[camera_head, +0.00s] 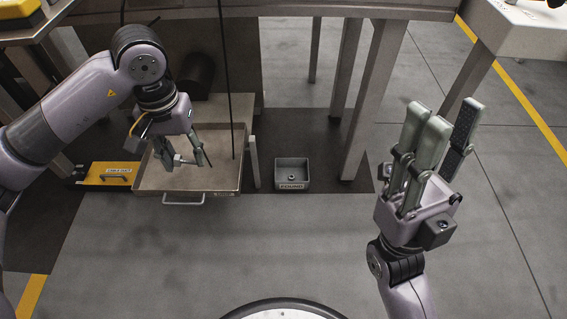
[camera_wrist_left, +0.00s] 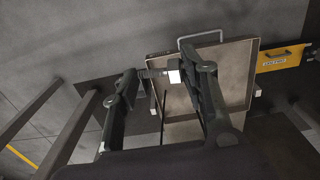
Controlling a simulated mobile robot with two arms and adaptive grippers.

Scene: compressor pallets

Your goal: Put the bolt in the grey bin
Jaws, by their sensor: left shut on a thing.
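My left gripper (camera_head: 187,160) is shut on the bolt (camera_head: 181,160), above the shallow metal tray (camera_head: 225,180). In the left wrist view the bolt (camera_wrist_left: 158,73) lies crosswise between the two fingertips (camera_wrist_left: 164,75), with a pale end against one finger. The grey bin (camera_head: 292,186) is a small open box with a front label, on the floor right of the tray. A small dark round thing shows inside it. My right gripper (camera_head: 440,125) is raised at the right, fingers apart and empty.
A yellow labelled case (camera_head: 108,174) lies left of the tray; it also shows in the left wrist view (camera_wrist_left: 283,58). A thin dark vertical rod or cable (camera_head: 229,80) hangs in front of the tray. Table legs (camera_head: 375,90) stand behind the bin. The floor in front is clear.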

